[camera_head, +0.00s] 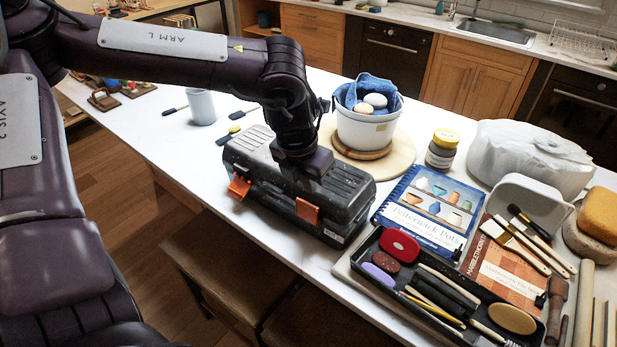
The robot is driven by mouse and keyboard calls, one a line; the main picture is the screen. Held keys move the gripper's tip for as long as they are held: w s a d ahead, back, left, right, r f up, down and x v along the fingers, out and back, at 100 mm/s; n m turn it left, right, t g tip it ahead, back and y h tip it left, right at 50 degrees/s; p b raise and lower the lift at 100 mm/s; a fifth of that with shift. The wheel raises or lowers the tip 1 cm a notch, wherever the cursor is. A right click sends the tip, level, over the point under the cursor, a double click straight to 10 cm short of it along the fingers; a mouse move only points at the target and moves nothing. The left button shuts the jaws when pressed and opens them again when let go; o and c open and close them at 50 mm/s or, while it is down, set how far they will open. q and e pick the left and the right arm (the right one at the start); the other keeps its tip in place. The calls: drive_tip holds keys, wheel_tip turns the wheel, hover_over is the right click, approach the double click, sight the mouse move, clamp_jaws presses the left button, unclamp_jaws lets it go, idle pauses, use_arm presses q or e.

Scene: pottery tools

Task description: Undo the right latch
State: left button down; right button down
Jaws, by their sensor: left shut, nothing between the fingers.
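A dark grey toolbox (345,191) with a ribbed lid stands closed near the front edge of the white counter. Two orange latches are on its front side. The left latch (239,187) seems to stick out from the box. The right latch (307,211) sits at the lid seam; I cannot tell whether it is fastened. My left gripper (303,167) points down over the lid, just behind the right latch. It is shut and empty. Its fingertips are hard to make out against the dark lid, and I cannot tell whether they touch it. My right gripper is out of view.
A white bucket (366,131) on a round board stands behind the toolbox. A blue book (428,212) and a black tool tray (384,291) are to the right. A grey cup (201,107) is at the left. Stools (215,268) stand below the counter's front edge.

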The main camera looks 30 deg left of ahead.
sight(306, 203)
use_arm(q)
drive_tip(key=shift+s+f+b, duration=0.1)
drive_tip(key=shift+f+b, duration=0.55)
drive_tip(key=shift+f, duration=0.9)
drive_tip(key=shift+s+p, duration=0.4)
drive_tip(key=shift+p, duration=0.05)
drive_tip(key=shift+s, duration=0.45)
drive_tip(key=shift+s+f+b, duration=0.65)
drive_tip(key=shift+s+f, duration=0.5)
drive_tip(key=shift+s, duration=0.65)
drive_tip(key=p+v, duration=0.6)
drive_tip(key=v, duration=0.2)
drive_tip(key=shift+a+r, duration=0.15)
drive_tip(key=shift+a, duration=0.05)
